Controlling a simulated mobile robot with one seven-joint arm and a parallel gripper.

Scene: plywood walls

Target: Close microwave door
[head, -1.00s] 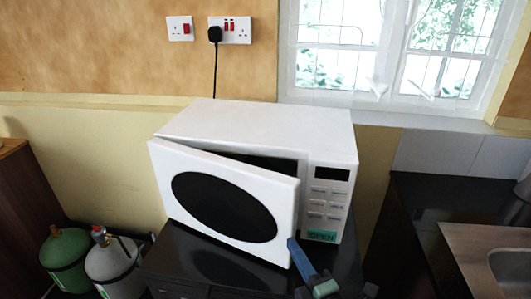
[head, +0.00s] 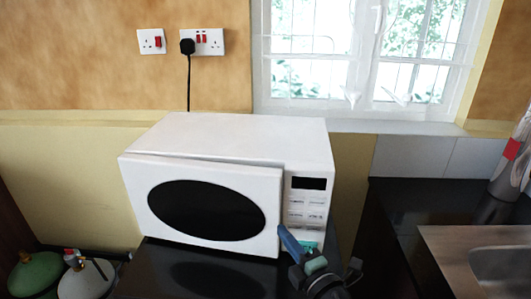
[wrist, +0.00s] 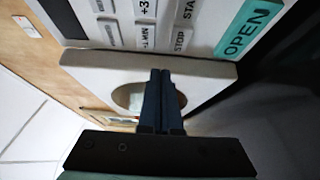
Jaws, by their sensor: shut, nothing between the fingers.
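The white microwave (head: 245,137) stands on a black counter against the wall. Its door (head: 265,225), with a dark oval window (head: 207,209), is nearly flush with the body; a thin gap shows along its top and right edge. My gripper (head: 283,236) is at the door's lower right corner, its blue fingers together and empty. In the wrist view the shut fingers (wrist: 160,85) lie over the door's outer face (wrist: 95,75), close to its free edge; contact is hard to tell. The control panel (wrist: 150,20) with the green OPEN button (wrist: 249,28) is beyond the edge.
A dark counter with a metal sink (head: 490,262) is at the right. Green and white gas cylinders (head: 88,279) stand low at the left. A black plug (head: 187,46) with a cord hangs from the wall socket.

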